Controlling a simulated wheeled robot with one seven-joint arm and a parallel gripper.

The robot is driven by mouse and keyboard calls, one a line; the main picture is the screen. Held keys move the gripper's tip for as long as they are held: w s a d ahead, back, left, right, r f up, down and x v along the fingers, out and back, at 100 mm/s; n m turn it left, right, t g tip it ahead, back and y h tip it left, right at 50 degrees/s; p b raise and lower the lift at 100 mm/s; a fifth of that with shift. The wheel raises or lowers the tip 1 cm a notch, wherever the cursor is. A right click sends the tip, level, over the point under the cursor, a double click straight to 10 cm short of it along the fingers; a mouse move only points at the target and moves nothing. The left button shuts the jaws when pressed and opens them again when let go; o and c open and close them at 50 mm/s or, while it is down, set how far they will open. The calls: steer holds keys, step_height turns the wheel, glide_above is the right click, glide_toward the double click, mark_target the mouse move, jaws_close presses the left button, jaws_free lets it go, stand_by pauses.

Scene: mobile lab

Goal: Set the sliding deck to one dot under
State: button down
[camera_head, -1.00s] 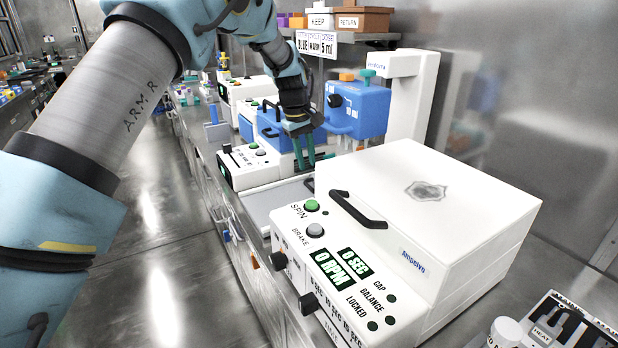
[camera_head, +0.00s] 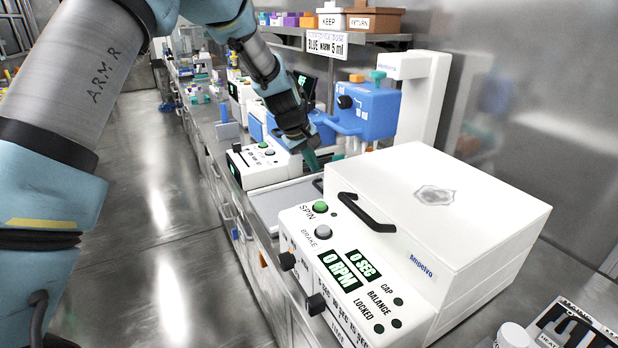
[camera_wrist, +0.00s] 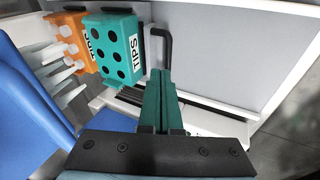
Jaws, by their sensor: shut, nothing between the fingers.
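The sliding deck seems to be the carriage under a teal TIPS rack (camera_wrist: 118,48) with several dark holes and an orange rack (camera_wrist: 75,38) with white pieces; its edges are mostly hidden. A dark bar handle (camera_wrist: 165,42) stands beside the teal rack in the wrist view. My gripper (camera_wrist: 162,76) is shut and empty, its teal fingers close to the handle's near end; I cannot tell whether they touch. In the head view my gripper (camera_head: 313,168) is below and left of the blue dispenser head (camera_head: 365,108). No dot marks can be made out.
A white centrifuge (camera_head: 440,200) with a black lid handle (camera_head: 362,212) fills the near right. A grey flat surface (camera_wrist: 225,45) lies right of the handle in the wrist view. White pipette tips (camera_wrist: 55,75) hang at its left.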

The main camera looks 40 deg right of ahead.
steer(key=s+a+t+h+p, duration=0.1)
steer(key=a+t+h, duration=0.15)
steer(key=a, duration=0.35)
steer(key=p, duration=0.3)
glide_toward(312, 191)
steer(key=shift+m+t+y, duration=0.3)
steer(key=shift+t+y, duration=0.15)
steer(key=x, duration=0.5)
steer(key=shift+s+d, duration=0.2)
steer(key=shift+d, duration=0.3)
